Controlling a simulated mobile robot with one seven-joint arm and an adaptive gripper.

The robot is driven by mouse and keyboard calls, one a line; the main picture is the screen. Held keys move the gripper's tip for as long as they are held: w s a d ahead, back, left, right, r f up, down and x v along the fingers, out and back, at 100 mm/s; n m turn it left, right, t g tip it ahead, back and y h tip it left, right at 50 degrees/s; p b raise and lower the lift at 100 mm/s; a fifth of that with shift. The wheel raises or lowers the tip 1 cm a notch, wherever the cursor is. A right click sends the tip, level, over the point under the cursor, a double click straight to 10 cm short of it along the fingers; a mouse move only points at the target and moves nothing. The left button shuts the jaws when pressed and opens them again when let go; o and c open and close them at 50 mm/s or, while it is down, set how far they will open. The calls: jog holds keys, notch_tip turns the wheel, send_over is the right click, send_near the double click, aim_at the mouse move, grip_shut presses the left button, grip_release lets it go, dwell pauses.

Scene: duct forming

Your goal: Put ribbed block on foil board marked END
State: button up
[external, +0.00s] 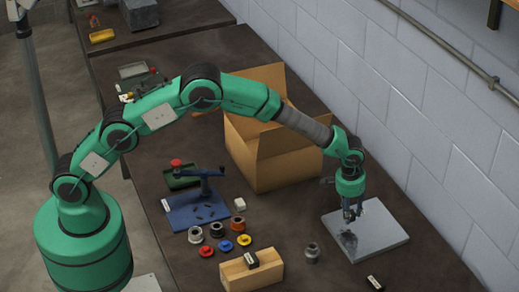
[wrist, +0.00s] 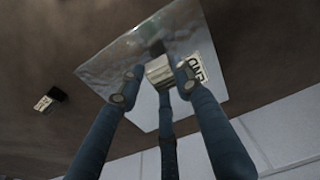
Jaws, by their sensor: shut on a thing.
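The foil board (external: 378,225) is a flat, shiny grey plate on the table at the right. In the wrist view the board (wrist: 120,65) carries a white label reading END (wrist: 197,66). My gripper (external: 350,212) points down over the board. In the wrist view my gripper (wrist: 158,84) has its dark blue fingers closed around a small pale block (wrist: 160,71), which I take as the ribbed block; its ribs are hard to make out. A dark reflection or shadow shows on the board beneath. I cannot tell whether the block touches the board.
A small black labelled block (external: 374,283) lies in front of the board. A grey ribbed-looking fitting (external: 312,252) stands to its left. A wooden block (external: 251,269), several coloured spools and a blue mat (external: 190,212) lie further left. An open cardboard box (external: 285,160) stands behind.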

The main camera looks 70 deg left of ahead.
jog(key=shift+f+b, duration=0.3)
jog(key=shift+f, duration=1.4)
jog(key=shift+f, duration=0.1)
jog(key=o, duration=1.3)
jog(key=r, duration=0.4)
jog(key=s+r+p, duration=0.1)
jog(key=r, duration=0.7)
jog(key=shift+s+p, duration=0.25)
jog(key=shift+p, duration=0.1)
